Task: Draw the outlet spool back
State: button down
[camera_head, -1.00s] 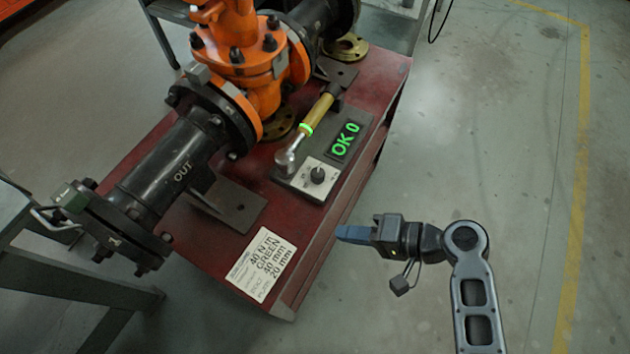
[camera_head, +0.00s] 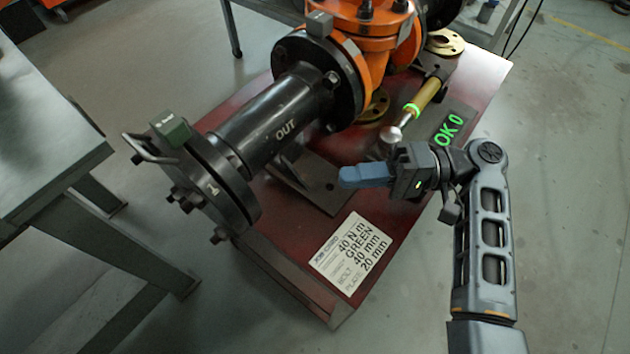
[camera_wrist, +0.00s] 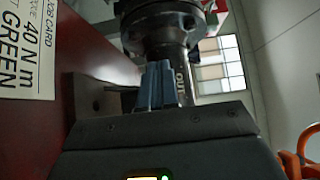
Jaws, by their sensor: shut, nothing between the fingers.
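The outlet spool (camera_head: 265,119) is a black pipe marked OUT, with a flange at each end. A dark support plate (camera_head: 318,184) stands under the spool. My gripper (camera_head: 343,177) is shut and empty, its blue fingers pointing left over the red bench, in front of the spool. In the wrist view the shut fingers (camera_wrist: 156,86) point toward the OUT pipe (camera_wrist: 183,80), with a flange (camera_wrist: 165,28) above.
The red bench (camera_head: 290,275) carries a job card (camera_head: 350,252) reading 40 N m, GREEN. A torque wrench (camera_head: 421,97) lies beside a display (camera_head: 455,128) showing OK 0. A grey table (camera_head: 45,140) stands at left. Open floor (camera_head: 580,150) lies at right.

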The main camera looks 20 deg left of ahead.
send_near(260, 211)
jog(key=w+a, duration=0.3)
jog(key=a, duration=0.1)
jog(key=shift+s+a+p, duration=0.2)
jog(key=shift+s+a, duration=0.2)
jog(key=shift+s, duration=0.3)
jog(key=shift+s+a+p, duration=0.25)
jog(key=shift+s+a, duration=0.15)
jog(key=shift+s, duration=0.35)
jog(key=shift+s+a+p, duration=0.2)
jog(key=shift+s+a, duration=0.2)
jog(key=shift+s, duration=0.3)
jog(key=shift+s, duration=0.1)
jog(key=shift+s+a+r+p, duration=0.1)
jog(key=shift+s+a+p, duration=0.2)
jog(key=shift+s+p, duration=0.35)
jog(key=shift+s+a, duration=0.1)
